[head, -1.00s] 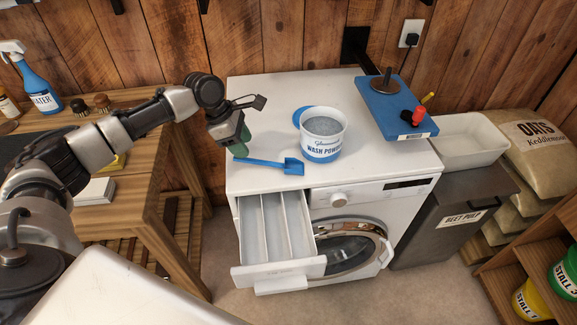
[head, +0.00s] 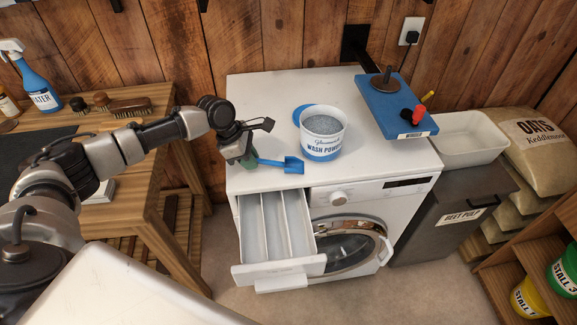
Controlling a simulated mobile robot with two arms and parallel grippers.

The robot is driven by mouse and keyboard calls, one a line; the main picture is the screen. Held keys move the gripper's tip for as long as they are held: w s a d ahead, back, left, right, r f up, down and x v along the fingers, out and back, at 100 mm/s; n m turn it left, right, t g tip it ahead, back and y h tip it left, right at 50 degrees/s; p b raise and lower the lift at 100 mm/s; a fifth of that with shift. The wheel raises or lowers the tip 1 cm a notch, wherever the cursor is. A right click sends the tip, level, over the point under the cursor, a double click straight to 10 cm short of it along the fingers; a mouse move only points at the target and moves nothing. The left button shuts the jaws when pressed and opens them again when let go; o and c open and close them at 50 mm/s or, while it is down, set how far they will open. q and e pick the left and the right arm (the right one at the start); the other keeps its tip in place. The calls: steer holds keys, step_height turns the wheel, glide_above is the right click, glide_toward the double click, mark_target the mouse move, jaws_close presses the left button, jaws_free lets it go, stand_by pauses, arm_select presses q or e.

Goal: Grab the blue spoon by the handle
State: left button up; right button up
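The blue spoon (head: 293,165) lies on the white top of the washing machine (head: 260,100), near its front edge. Its scoop end points right and its handle (head: 268,161) points left. My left gripper (head: 249,161) is down at the left end of the handle and hides that end. I cannot tell whether its fingers are open or closed around the handle. My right gripper is not in view.
A tub of wash powder (head: 322,148) stands just behind and right of the spoon. The detergent drawer (head: 278,270) is pulled out below the front edge. A blue winder board (head: 397,107) lies at the back right. A wooden bench (head: 150,200) stands at the left.

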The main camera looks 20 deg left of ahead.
mark_target(259, 160)
arm_select(q)
jaws_close()
steer(key=shift+r, duration=0.15)
steer(key=shift+r, duration=0.3)
steer(key=r, duration=0.3)
steer(key=shift+d+r, duration=0.2)
steer(key=shift+r, duration=0.1)
steer(key=s+d+r, duration=0.4)
steer(key=d+r, duration=0.2)
steer(key=d, duration=0.4)
steer(key=shift+s+d+r, duration=0.15)
steer(key=shift+d+r, duration=0.05)
steer(key=shift+r, duration=0.1)
